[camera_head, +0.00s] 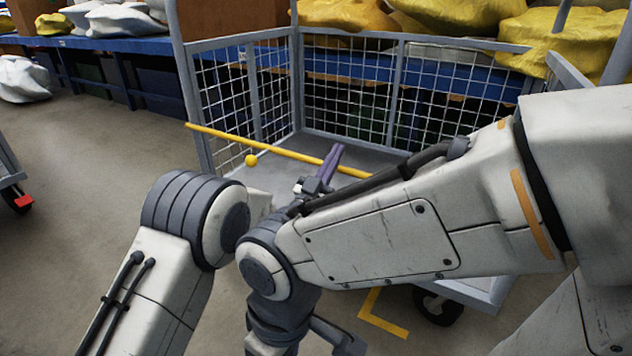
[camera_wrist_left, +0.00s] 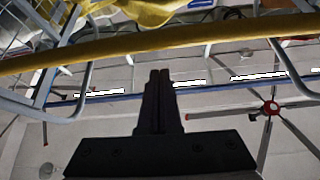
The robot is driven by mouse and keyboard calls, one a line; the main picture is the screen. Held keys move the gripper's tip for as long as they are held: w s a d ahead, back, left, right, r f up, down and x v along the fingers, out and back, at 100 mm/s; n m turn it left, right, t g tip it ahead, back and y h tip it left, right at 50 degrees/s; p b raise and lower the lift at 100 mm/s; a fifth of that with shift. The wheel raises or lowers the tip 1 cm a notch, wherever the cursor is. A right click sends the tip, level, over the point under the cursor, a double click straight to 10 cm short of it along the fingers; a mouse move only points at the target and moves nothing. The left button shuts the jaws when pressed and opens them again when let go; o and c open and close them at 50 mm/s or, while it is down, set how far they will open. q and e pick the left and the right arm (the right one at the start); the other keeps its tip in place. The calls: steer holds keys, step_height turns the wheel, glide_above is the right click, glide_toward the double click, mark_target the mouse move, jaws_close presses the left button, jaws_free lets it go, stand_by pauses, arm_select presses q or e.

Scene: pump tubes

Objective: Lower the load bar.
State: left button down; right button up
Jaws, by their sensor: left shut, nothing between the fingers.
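The load bar (camera_head: 283,152) is a thin yellow bar across the open front of a grey wire-mesh cart (camera_head: 247,80). It starts near the left front post, and its right end is hidden behind my right arm. My left gripper (camera_head: 333,160) is shut and empty, its fingers overlapping the bar in the head view. In the left wrist view the shut fingers (camera_wrist_left: 160,76) point at the yellow bar (camera_wrist_left: 130,44); a small gap shows between tips and bar. My right gripper does not show.
A yellow ball-shaped knob (camera_head: 251,160) shows just below the bar. The cart's visible floor is empty. Yellow sacks (camera_head: 455,14) lie on a blue shelf behind. A yellow corner mark (camera_head: 383,318) is on the floor. My right arm covers much of the right side.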

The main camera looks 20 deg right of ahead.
arm_select(q)
steer(key=p+v, duration=0.3)
steer(key=v, duration=0.6)
steer(key=shift+s+a, duration=0.2)
steer(key=shift+s, duration=0.05)
steer(key=shift+r, duration=0.1)
